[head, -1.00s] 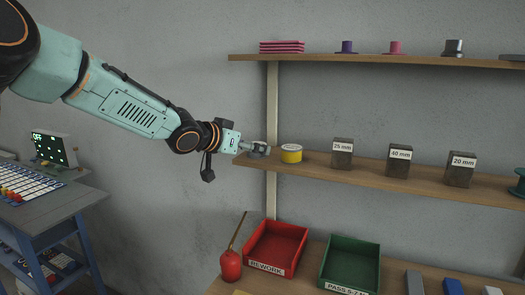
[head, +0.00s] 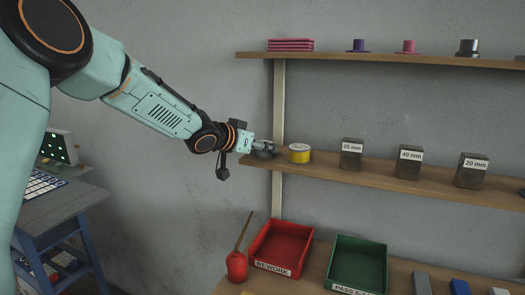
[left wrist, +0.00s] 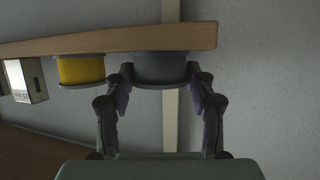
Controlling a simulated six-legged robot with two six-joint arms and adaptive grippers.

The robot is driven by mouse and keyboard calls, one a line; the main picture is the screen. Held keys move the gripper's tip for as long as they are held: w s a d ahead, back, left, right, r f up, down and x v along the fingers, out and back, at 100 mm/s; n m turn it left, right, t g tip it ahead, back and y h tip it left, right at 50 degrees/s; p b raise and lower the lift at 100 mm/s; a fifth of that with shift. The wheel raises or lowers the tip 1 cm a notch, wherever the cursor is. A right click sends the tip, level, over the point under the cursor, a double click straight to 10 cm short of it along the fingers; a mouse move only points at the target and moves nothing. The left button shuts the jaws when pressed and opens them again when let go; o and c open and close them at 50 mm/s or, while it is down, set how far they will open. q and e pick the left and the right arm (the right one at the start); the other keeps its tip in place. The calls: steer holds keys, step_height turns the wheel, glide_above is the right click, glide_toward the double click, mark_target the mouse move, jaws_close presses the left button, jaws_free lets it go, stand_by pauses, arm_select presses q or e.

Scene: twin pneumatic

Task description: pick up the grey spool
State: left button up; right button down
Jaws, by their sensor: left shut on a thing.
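The grey spool (head: 263,154) is at the left end of the middle shelf (head: 390,180). It also shows in the left wrist view (left wrist: 160,68), where the picture is upside down and the spool appears against the shelf board. My left gripper (head: 265,147) reaches in from the left. In the left wrist view its two fingers (left wrist: 160,77) stand on either side of the spool, shut on it. In the head view the gripper partly hides the spool. My right gripper is in neither view.
A yellow spool (head: 300,154) stands close to the right of the grey one. Labelled dark blocks (head: 351,155) stand further right. An upper shelf (head: 400,60) is above. A red bin (head: 281,247), a green bin (head: 358,265) and a red oil can (head: 237,266) are below.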

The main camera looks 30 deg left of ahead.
arm_select(q)
steer(key=shift+d+r, duration=0.1)
steer(key=shift+d, duration=0.1)
steer(key=c, duration=0.3)
steer(key=shift+s, duration=0.15)
steer(key=shift+c, duration=1.4)
steer(key=shift+a, duration=0.2)
steer(key=shift+r, duration=0.1)
step_height(320, 180, up, 8)
steer(key=p, duration=0.5)
steer(key=shift+r+p, duration=0.5)
steer(key=shift+r, duration=0.15)
steer(key=shift+d+r, duration=0.1)
steer(key=shift+r, duration=0.15)
